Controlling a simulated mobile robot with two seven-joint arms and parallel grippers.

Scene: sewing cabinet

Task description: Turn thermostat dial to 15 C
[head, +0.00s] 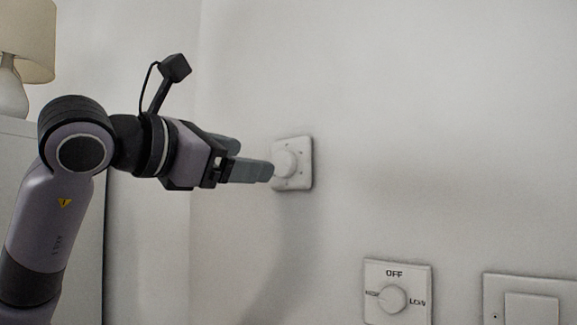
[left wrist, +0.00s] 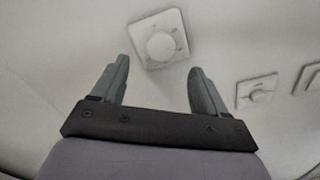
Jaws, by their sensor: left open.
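The thermostat is a white square plate (head: 304,151) on the wall with a round white dial (head: 285,164). In the left wrist view the dial (left wrist: 160,46) sits ahead of the fingertips, between their lines, with faint marks around it. My left gripper (head: 254,158) is open, with its fingers pointing at the dial. In the head view the near finger overlaps the dial's lower left edge. In the left wrist view the fingers (left wrist: 158,72) stand apart with nothing between them. I cannot read the dial's setting or tell whether a finger touches it. My right gripper is not in view.
Below right on the wall is a rotary switch (head: 419,276) marked OFF and LOW. A white wall switch (head: 530,307) is at the lower right corner. A lamp (head: 28,45) stands on a white cabinet at the left. The wall above and right of the thermostat is bare.

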